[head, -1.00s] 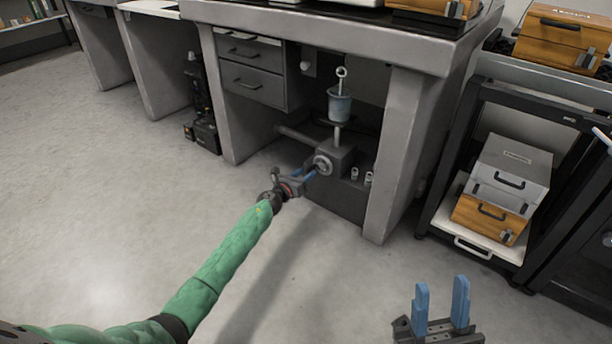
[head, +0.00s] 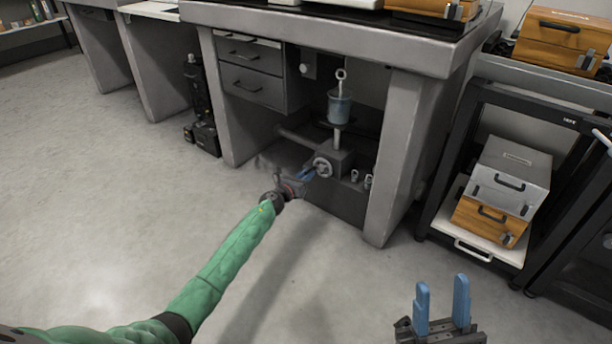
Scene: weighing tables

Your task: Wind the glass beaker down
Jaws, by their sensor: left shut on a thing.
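The glass beaker (head: 339,108) stands upright on a small platform on a vertical post under the weighing table. A rod with a ring at its top (head: 341,75) rises out of the beaker. Below is a grey jack block (head: 343,158) with a round knob (head: 323,167) on its front left. My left gripper (head: 309,174) has its blue fingers at the knob's crank side and is shut on the crank; the exact grip is small and partly hidden. My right gripper (head: 442,308) is open and empty at the bottom right, with its blue fingers pointing up.
The weighing table's right leg (head: 396,160) stands close beside the jack. Drawers (head: 252,84) hang to the left of it. Small metal weights (head: 361,178) sit right of the block. A black rack (head: 440,190) with cases stands at right. The floor in front is clear.

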